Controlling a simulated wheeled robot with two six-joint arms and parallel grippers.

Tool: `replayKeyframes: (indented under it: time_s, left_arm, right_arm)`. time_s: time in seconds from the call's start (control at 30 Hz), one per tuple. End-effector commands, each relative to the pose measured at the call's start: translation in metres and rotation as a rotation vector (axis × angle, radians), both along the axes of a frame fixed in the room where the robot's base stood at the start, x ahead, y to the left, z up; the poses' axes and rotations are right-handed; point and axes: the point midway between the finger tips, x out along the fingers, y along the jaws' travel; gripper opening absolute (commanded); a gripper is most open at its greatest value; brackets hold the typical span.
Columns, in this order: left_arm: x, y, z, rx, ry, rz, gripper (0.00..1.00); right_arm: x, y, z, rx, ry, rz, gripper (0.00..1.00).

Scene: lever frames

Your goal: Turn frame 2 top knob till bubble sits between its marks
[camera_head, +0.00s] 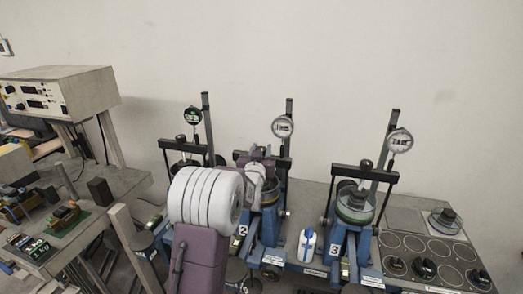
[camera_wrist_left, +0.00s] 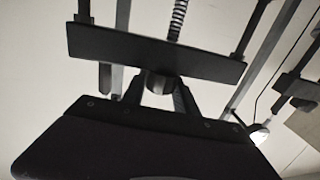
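Frame 2 (camera_head: 287,165) is the middle one of three blue lever frames, with a round dial (camera_head: 283,126) on its post. My left arm covers much of it in the head view. My left gripper (camera_head: 262,157) is at its upper part, below the dial. In the left wrist view, its two dark fingers (camera_wrist_left: 160,97) stand apart, one on each side of a dark round knob (camera_wrist_left: 158,84) under a black crossbar (camera_wrist_left: 155,52). I cannot tell whether they press on the knob. The bubble and its marks cannot be made out. My right gripper is not in view.
Frame 3 (camera_head: 351,205) stands to the right and another frame (camera_head: 183,150) to the left, both close. A blue and white timer-like object (camera_head: 307,245) sits between frames 2 and 3. A grey instrument box (camera_head: 62,92) stands at the left.

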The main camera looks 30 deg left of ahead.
Motion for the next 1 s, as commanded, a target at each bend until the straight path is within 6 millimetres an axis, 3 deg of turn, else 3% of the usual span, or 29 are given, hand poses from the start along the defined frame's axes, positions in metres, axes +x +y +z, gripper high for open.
replayKeyframes:
  time_s: [0.33, 0.67, 1.0]
  left_arm:
    - [0.000, 0.003, -0.001, 0.006, -0.010, -0.122, 0.00]
    - [0.000, 0.003, 0.006, 0.006, -0.004, -0.356, 0.00]
    - [0.000, 0.001, 0.001, 0.004, -0.001, -0.398, 0.00]
  right_arm:
    - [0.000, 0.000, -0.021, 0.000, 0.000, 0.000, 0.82]
    - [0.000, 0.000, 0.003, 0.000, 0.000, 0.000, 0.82]
    - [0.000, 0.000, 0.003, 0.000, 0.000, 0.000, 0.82]
